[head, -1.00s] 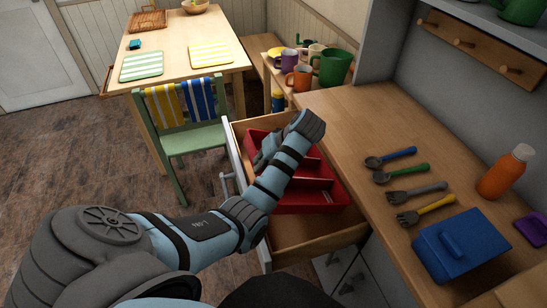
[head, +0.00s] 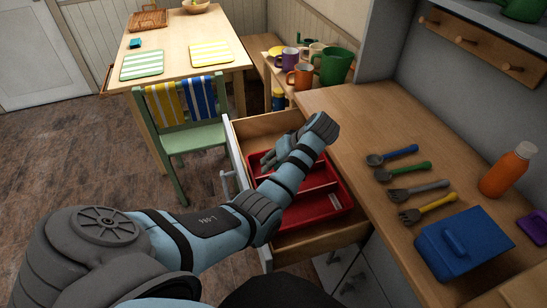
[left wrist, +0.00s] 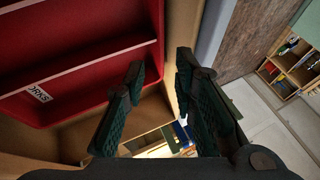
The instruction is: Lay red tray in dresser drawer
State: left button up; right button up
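The red tray (head: 327,207), with dividers, lies inside the open wooden dresser drawer (head: 290,247). It looks level and low between the drawer walls. In the left wrist view the tray (left wrist: 70,105) fills the upper left, with a white label in one compartment. My left gripper (head: 266,163) is above the tray's far left part, near the drawer's front. In the left wrist view its two dark fingers (left wrist: 160,75) are apart with nothing between them, beside the tray's edge. My forearm hides part of the tray. My right gripper does not show.
The counter to the right holds spoons and forks (head: 418,190), a blue box (head: 462,246) and an orange bottle (head: 507,171). Mugs (head: 300,76) stand behind the drawer. A green chair (head: 190,135) stands close to the drawer's left side.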

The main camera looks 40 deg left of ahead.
pick_arm(q)
jog(key=s+p+v, duration=0.1)
jog(key=p+v, duration=0.4)
jog(key=v, duration=0.7)
jog(key=shift+w+p, duration=0.4)
jog(key=shift+w, duration=0.05)
jog(key=shift+d, duration=0.15)
